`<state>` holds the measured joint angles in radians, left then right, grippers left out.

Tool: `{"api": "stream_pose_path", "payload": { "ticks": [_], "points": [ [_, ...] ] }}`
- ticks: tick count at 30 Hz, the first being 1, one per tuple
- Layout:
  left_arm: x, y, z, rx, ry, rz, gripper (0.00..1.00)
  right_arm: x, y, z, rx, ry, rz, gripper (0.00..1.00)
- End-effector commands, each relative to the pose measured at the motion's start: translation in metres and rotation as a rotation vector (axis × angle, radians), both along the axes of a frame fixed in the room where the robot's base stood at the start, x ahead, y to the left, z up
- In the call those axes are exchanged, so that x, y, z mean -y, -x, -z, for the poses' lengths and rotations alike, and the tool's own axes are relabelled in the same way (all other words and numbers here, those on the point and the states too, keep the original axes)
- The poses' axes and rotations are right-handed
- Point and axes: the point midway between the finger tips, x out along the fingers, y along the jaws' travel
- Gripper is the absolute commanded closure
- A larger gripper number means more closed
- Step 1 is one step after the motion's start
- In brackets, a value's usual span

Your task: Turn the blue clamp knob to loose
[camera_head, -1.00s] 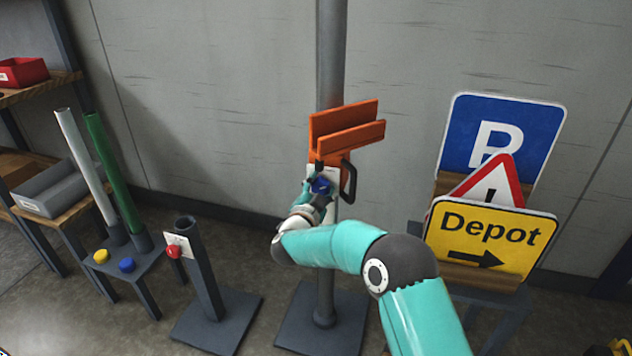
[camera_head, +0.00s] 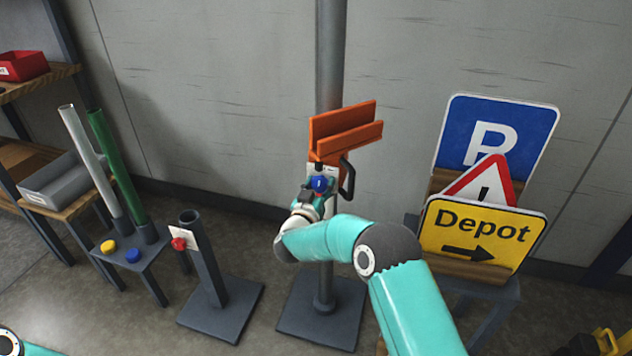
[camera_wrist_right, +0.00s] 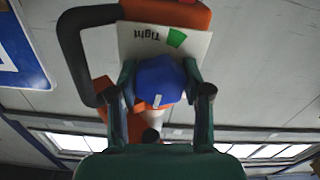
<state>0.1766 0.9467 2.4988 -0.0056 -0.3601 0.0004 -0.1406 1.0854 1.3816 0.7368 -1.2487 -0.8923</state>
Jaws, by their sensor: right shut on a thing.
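The blue clamp knob (camera_head: 319,184) sits on the front of the orange clamp (camera_head: 345,130) on a grey post. In the right wrist view the knob (camera_wrist_right: 158,78) is between the fingers of my right gripper (camera_wrist_right: 160,72), which is shut on it. A short white line shows on the knob's lower part. Behind the knob, a pale label plate (camera_wrist_right: 140,42) reads "Tight" beside a green mark; the rest of the plate is covered. In the head view my right gripper (camera_head: 318,190) is small and partly hidden. My left gripper is out of view.
A black handle (camera_head: 348,178) stands beside the knob. Road signs (camera_head: 485,235) stand on a rack at right. A short post with a red knob (camera_head: 179,244) and a stand with white and green tubes (camera_head: 118,166) are at left.

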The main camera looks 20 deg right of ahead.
Motion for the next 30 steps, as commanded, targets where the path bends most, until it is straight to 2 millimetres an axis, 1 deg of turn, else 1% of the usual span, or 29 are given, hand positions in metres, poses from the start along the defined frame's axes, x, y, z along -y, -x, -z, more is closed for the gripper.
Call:
{"api": "stream_pose_path", "payload": {
  "ticks": [1,9,23,24,26,27,28,30],
  "points": [
    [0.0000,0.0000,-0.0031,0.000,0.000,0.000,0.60,-0.0047,-0.0008,0.0001,-0.017,0.021,-0.012,0.86],
    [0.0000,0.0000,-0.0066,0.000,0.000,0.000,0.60,-0.0048,-0.0008,0.0011,-0.064,0.091,-0.012,0.86],
    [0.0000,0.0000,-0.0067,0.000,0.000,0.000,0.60,-0.0047,-0.0009,0.0010,-0.070,0.104,-0.012,0.86],
    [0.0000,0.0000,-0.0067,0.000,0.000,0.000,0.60,-0.0047,-0.0009,0.0009,-0.070,0.104,-0.012,0.47],
    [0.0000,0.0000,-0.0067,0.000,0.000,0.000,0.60,-0.0045,-0.0009,0.0008,-0.069,0.103,-0.011,0.37],
    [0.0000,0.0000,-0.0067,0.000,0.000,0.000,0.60,-0.0041,-0.0008,0.0007,-0.069,0.103,-0.010,0.30],
    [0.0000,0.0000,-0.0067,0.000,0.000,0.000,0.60,-0.0037,-0.0007,0.0006,-0.069,0.102,-0.009,0.26],
    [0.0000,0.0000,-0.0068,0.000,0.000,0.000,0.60,-0.0029,-0.0006,0.0005,-0.068,0.101,-0.007,0.26]
  ]
}}
